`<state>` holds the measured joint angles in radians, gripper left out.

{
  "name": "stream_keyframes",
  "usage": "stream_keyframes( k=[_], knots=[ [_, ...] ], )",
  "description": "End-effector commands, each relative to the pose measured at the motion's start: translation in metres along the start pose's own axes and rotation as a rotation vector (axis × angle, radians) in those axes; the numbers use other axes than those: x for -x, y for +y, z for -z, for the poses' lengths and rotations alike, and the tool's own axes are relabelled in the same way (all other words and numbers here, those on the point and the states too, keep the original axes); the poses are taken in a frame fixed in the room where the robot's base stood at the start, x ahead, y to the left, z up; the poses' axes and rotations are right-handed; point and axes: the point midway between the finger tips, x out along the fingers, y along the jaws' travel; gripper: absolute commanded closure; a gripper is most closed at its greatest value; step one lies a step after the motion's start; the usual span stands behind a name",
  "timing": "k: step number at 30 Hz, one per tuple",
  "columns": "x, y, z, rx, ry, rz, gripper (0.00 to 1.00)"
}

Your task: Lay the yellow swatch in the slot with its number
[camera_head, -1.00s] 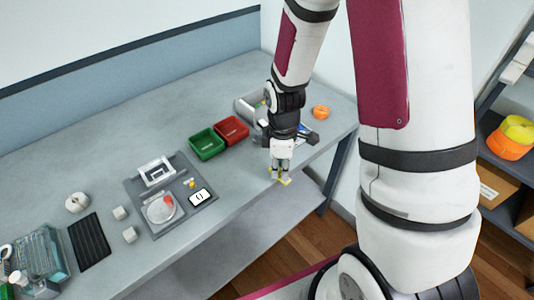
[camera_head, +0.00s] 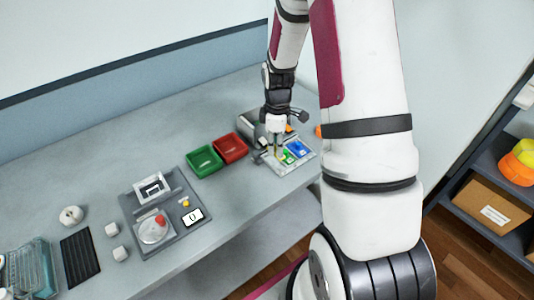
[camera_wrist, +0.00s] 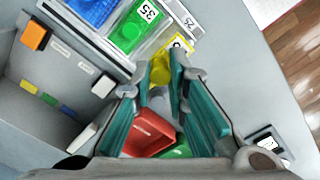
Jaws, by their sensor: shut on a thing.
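My gripper (camera_head: 278,150) is over the left part of the swatch tray (camera_head: 277,170) on the bench. In the wrist view its teal-padded fingers (camera_wrist: 163,64) are shut on the yellow swatch (camera_wrist: 160,70). The yellow swatch has a white number label that is partly cut off by a finger and cannot be read surely. Beside it in the tray are a green swatch (camera_wrist: 126,36) labelled 35 and a blue swatch (camera_wrist: 92,10). A slot number 25 shows on the tray's edge. Whether the yellow swatch touches the tray floor cannot be told.
A grey open box (camera_wrist: 90,75) with small coloured pieces stands beside the tray. A red bin (camera_head: 230,147) and a green bin (camera_head: 205,161) lie to the left. Farther left is a grey board (camera_head: 176,247) with a scale. Bare bench lies in front of the bins.

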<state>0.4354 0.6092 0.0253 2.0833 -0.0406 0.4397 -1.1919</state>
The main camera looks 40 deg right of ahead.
Motion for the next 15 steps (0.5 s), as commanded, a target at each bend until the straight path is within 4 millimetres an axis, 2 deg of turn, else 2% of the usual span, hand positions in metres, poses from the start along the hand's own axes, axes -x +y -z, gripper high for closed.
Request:
stream_keyframes(
  k=[5,15],
  knots=[
    [-0.006,0.001,-0.001,-0.002,0.000,0.001,1.00],
    [-0.031,0.001,-0.001,-0.002,-0.001,0.003,1.00]
  ],
)
